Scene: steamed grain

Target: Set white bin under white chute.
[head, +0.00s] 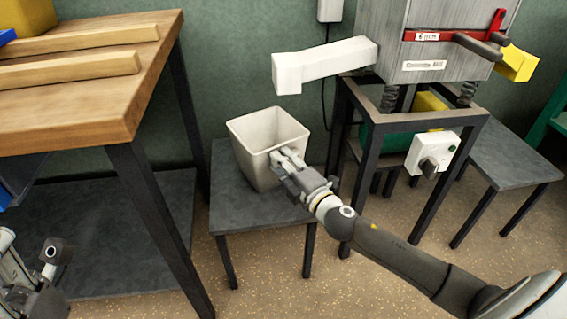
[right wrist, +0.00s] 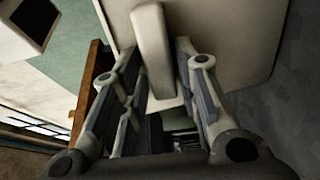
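The white bin (head: 250,160) stands upright on a low grey table, below and slightly left of the open end of the white chute (head: 325,62). My right gripper (head: 283,160) is at the bin's front right side. In the right wrist view its fingers (right wrist: 160,65) are spread on either side of a pale raised strip (right wrist: 153,45) on the bin wall (right wrist: 220,45), with a gap showing between them. The chute's dark mouth appears to show at the upper left there (right wrist: 32,18). My left gripper (head: 48,270) is partly in view at the lower left; its fingers are unclear.
The low grey table (head: 225,205) has bare surface around the bin. A wooden workbench (head: 90,90) stands to the left. A grey machine (head: 430,45) on a dark frame stands to the right, with a white switch box (head: 432,152). Another low table (head: 505,165) is farther right.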

